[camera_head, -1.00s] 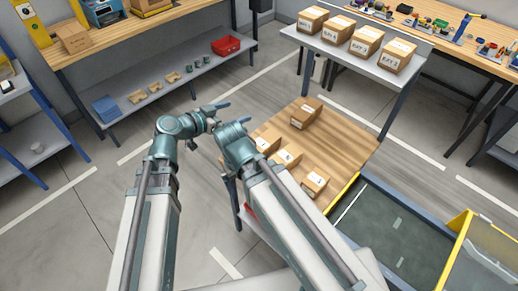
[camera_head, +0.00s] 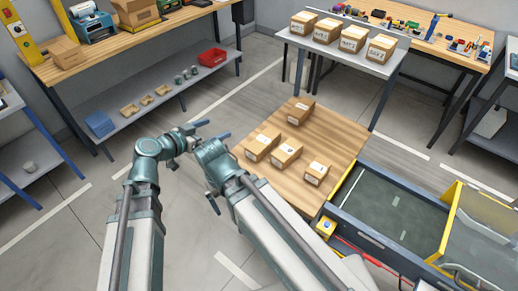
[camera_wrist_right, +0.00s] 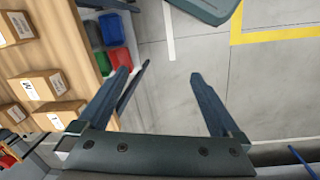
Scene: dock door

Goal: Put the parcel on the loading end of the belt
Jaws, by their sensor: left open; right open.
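Several brown parcels with white labels lie on a wooden table: a far one (camera_head: 300,112), two side by side (camera_head: 261,147) (camera_head: 286,155), and one near the front right edge (camera_head: 316,173). I cannot tell which is the task's parcel. The dark green belt (camera_head: 385,215) is right of the table, with bare surface showing. My left gripper (camera_head: 211,130) is open and empty, left of the table. My right gripper is mostly hidden behind its arm in the head view. In the right wrist view it (camera_wrist_right: 158,75) is open and empty over floor, beside the table and its parcels (camera_wrist_right: 38,86).
A yellow-framed guard (camera_head: 480,235) covers the belt's right part. A grey rack (camera_head: 345,55) with several boxes stands behind the table. A workbench with a lower shelf (camera_head: 140,115) is at the back left. Coloured bins (camera_wrist_right: 117,30) sit beside the table in the wrist view.

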